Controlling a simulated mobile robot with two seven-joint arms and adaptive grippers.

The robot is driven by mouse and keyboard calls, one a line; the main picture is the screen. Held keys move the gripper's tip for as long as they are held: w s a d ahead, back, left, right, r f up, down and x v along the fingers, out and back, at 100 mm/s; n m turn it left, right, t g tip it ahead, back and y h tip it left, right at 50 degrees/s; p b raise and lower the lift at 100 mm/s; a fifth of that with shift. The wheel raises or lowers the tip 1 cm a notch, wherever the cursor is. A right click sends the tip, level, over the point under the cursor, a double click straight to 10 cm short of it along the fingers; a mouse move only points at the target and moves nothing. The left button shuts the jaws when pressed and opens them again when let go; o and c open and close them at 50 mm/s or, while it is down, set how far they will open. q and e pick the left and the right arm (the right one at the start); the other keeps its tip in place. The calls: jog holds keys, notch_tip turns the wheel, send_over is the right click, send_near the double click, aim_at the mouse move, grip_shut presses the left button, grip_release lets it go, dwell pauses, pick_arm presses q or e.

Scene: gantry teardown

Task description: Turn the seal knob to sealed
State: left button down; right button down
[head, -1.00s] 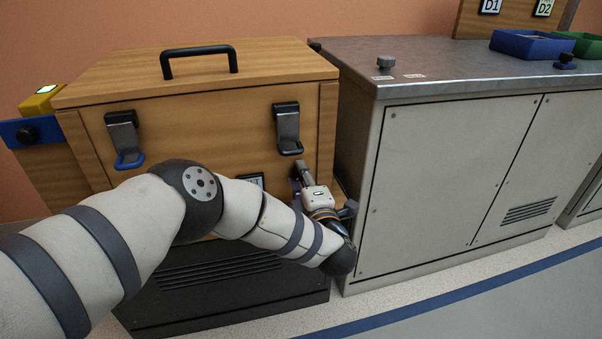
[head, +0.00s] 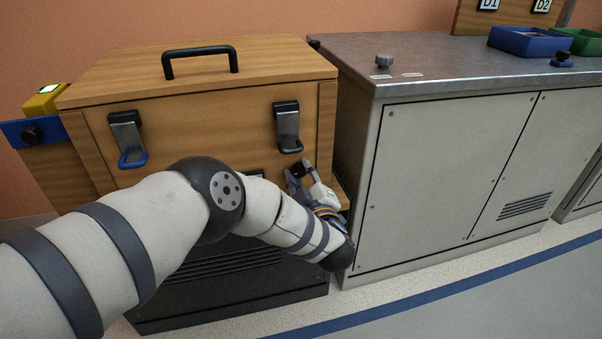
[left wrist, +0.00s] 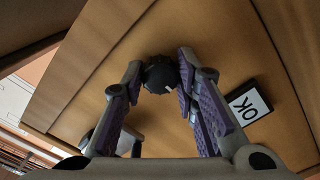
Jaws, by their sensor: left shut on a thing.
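The seal knob (left wrist: 160,75) is a round black knob with a short white mark, on the wooden front of the crate (head: 200,120). In the left wrist view the two fingers of my left gripper (left wrist: 160,68) are on either side of it, closed on it. In the head view my left gripper (head: 299,176) is at the lower right of the crate front, and I cannot make out the knob clearly there. My right gripper is not in view.
Two latches, left (head: 126,138) and right (head: 288,128), are on the crate front above my forearm. A black handle (head: 200,61) is on the lid. A grey metal cabinet (head: 440,180) stands close to the right, with a small knob (head: 383,62) on top.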

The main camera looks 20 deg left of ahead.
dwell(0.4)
pick_arm(q)
jog(key=c, duration=1.3)
grip_release()
jog(key=shift+s+d, duration=0.1)
jog(key=v, duration=1.1)
jog(key=shift+s+d, duration=0.25)
jog(key=shift+s, duration=0.05)
